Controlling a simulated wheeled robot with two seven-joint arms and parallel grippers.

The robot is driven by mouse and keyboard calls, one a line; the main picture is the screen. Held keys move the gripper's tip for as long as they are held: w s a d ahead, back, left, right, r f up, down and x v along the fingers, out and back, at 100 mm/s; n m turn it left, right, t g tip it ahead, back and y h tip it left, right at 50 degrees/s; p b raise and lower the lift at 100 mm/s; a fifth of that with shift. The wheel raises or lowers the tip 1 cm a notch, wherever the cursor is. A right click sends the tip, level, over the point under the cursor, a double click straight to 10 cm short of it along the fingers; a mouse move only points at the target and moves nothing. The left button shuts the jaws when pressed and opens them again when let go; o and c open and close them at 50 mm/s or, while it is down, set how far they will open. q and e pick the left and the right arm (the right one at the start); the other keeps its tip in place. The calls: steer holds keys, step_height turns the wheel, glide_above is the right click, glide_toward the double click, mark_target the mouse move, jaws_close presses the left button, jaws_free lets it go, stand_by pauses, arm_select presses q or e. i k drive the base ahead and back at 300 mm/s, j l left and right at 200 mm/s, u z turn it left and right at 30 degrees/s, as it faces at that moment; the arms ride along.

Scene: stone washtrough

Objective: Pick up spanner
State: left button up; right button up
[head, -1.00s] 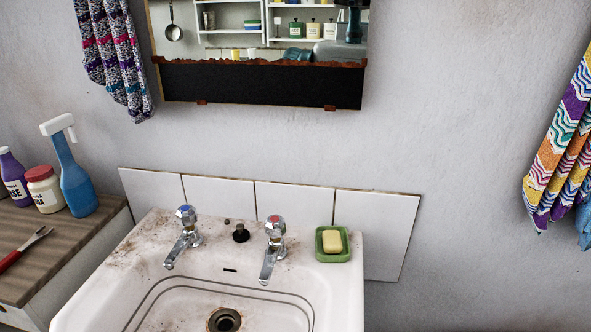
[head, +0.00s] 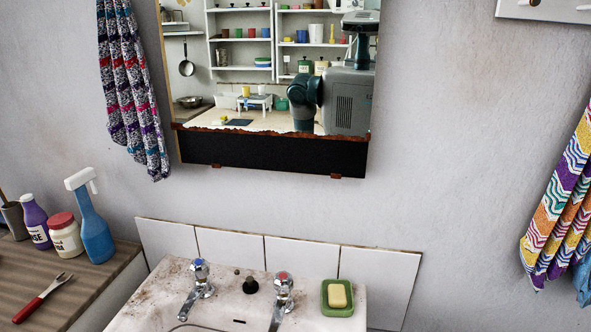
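The spanner (head: 42,299) lies flat on the brown wooden top (head: 88,261) at the lower left. It has a red handle toward the lower left and a metal open jaw toward the upper right. Nothing touches it. Neither of my grippers is in view.
A blue spray bottle (head: 95,232), a white jar with a red lid (head: 66,238), a purple bottle (head: 36,222) and a grey cup (head: 14,219) stand behind the spanner. The stained basin (head: 150,307) is to its right, with two taps and a green soap dish (head: 338,310). A mirror (head: 270,153) hangs above.

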mark_target(17, 320)
steer(key=j+u, duration=1)
steer(key=u, duration=0.15)
steer(key=z, duration=1.1)
steer(key=k+l+u, duration=0.15)
steer(key=u, duration=0.2)
steer(key=l, duration=0.1)
